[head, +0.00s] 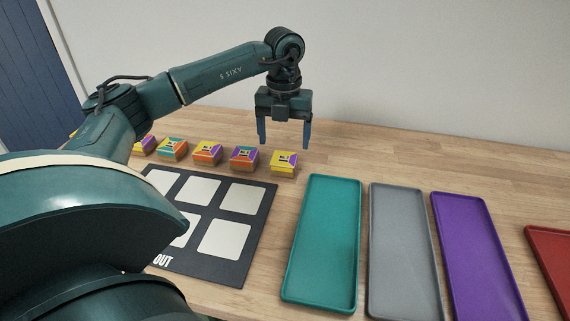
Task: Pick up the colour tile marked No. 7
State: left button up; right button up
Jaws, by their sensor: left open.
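Several small block-like colour tiles with patterned tops stand in a row along the back of the table. The rightmost tile (283,164) has a yellow top with a little purple. Left of it are a purple and orange tile (244,157), a yellow and orange tile (207,153), a teal and orange tile (173,149) and a yellow and purple tile (145,146). Their marks are too small to read, so I cannot tell which is No. 7. My left gripper (284,143) is open and empty, pointing down above the rightmost tile. My arm hides part of the row's left end.
A black board (260,228) with pale squares and the word "OUT" lies in front of the tiles. To its right are a teal tray (322,240), a grey tray (402,245), a purple tray (478,250) and a red tray (556,245). The table's back right is clear.

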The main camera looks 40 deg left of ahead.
aim_at(284, 158)
pick_arm(q)
notch_tip(284, 158, down, 7)
jog(key=shift+r, duration=0.15)
dwell(0.4)
jog(key=c, duration=1.1)
jog(key=shift+r, duration=0.1)
